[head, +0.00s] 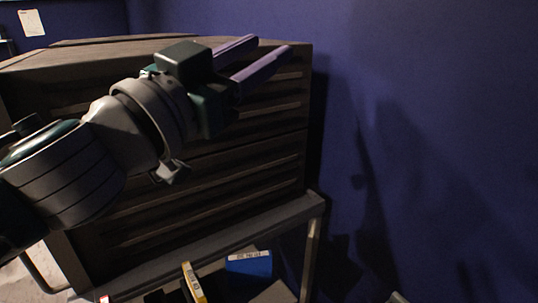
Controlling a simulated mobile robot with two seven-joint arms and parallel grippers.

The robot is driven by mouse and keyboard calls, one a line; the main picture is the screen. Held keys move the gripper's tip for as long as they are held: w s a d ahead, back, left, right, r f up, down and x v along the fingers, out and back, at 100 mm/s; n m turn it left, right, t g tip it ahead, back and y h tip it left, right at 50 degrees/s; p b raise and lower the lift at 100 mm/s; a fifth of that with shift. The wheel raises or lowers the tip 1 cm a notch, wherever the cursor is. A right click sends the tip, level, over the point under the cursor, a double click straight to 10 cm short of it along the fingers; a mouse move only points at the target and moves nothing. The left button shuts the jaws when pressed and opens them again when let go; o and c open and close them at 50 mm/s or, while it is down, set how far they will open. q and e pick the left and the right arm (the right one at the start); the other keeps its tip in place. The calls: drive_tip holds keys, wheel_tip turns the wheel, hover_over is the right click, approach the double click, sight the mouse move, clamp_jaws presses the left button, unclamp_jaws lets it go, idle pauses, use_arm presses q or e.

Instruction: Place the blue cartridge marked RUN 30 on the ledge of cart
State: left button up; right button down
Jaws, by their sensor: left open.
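A blue cartridge (249,266) with a white label on its top edge stands low at the bottom of the head view; the label's text is too small to read surely. It is below the grey rail-like edge of the cart (262,222). Which part of the cart is the ledge I cannot tell surely. My left gripper (270,46) is high in front of the dark slatted box, well above the cartridge. Its two purple fingers are apart, with nothing between them. My right gripper is not in view.
A large dark slatted box (230,165) stands on the cart and fills the left half. A yellow cartridge (194,284) leans left of the blue one. A blue wall (430,110) rises at the right. A paper note (32,23) hangs at the far left.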

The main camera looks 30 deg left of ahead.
use_arm(q)
drive_tip(key=s+a+f+n+g+y, duration=0.2)
drive_tip(key=s+f+g, duration=0.3)
drive_tip(key=f, duration=0.3)
drive_tip(key=s+a+f+n+g+y, duration=0.1)
drive_tip(key=s+f+n+g+y, duration=0.3)
drive_tip(key=f, duration=0.4)
drive_tip(key=s+d+f+m+g+h, duration=0.2)
drive_tip(key=s+d+f+g, duration=0.1)
drive_tip(key=s, duration=0.3)
drive_tip(key=s+d+f+m+g+h, duration=0.3)
drive_tip(key=s+d+f+g, duration=0.1)
drive_tip(key=s, duration=0.3)
drive_tip(key=shift+s+d+g, duration=0.2)
drive_tip(key=shift+d+g, duration=0.2)
drive_tip(key=shift+g, duration=0.3)
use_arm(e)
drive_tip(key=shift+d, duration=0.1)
use_arm(q)
wheel_tip(320, 180, up, 46)
drive_tip(key=p, duration=4.5)
drive_tip(key=shift+f+p, duration=0.15)
drive_tip(key=shift+p, duration=0.25)
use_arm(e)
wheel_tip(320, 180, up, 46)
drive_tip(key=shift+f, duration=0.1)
